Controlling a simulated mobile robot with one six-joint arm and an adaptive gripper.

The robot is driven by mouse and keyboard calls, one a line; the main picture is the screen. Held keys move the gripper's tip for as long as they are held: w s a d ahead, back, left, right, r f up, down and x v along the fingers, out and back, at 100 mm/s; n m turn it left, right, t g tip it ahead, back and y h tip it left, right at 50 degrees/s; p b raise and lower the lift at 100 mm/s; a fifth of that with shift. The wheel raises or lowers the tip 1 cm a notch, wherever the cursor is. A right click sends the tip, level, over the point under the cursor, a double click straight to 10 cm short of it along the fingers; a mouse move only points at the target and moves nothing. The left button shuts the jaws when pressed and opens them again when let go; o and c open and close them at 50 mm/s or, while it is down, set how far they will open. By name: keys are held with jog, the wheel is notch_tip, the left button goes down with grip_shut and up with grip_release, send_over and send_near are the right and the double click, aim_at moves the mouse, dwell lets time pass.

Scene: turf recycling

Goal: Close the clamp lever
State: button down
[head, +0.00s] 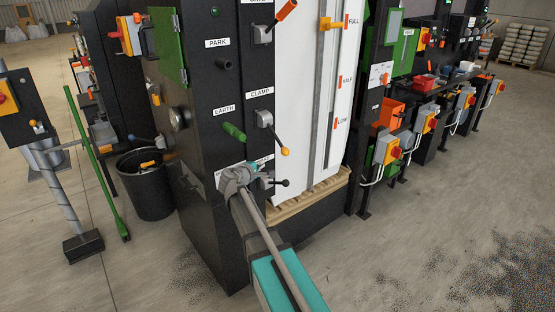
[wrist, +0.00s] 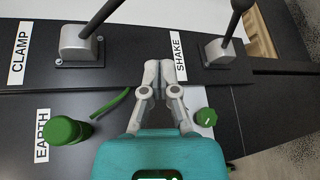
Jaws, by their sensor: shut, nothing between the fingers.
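The clamp lever (head: 265,118) is on the front of the black machine, below a CLAMP label (head: 260,92). It has a grey base and a dark rod slanting down to the right, ending in a yellow-orange ball (head: 285,151). In the wrist view its grey base (wrist: 78,45) is at the upper left. Its rod leaves the top edge, so the ball is hidden there. My gripper (wrist: 165,66) is shut and empty, in front of the panel between the clamp lever and the shake lever (wrist: 220,50). It appears apart from both.
A green EARTH handle (wrist: 63,130) sticks out left of my gripper. A small green knob (wrist: 206,117) is at its right. The shake lever's black-tipped rod (head: 284,183) is close to my wrist. A white gauge panel (head: 300,90) stands right of the levers.

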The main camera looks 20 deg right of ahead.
aim_at(277, 138)
jog(key=shift+w+r+n+t, duration=0.3)
jog(key=shift+w+n+t, duration=0.2)
jog(key=shift+w+n, duration=0.15)
jog(key=shift+w, duration=0.15)
jog(key=b+x, duration=0.2)
jog(key=x, duration=0.8)
jog(key=shift+s+d+r+p, duration=0.25)
jog(key=shift+s, duration=0.35)
jog(key=shift+s+d+r+p, duration=0.25)
jog(key=shift+s, duration=0.4)
jog(key=shift+s+d+r+p, duration=0.2)
jog(key=shift+s+d+p, duration=0.05)
jog(key=shift+s, duration=0.35)
jog(key=shift+a+r+p, duration=0.15)
jog(key=shift+a+p, duration=0.1)
jog(key=shift+p, duration=0.05)
jog(key=shift+r, duration=0.1)
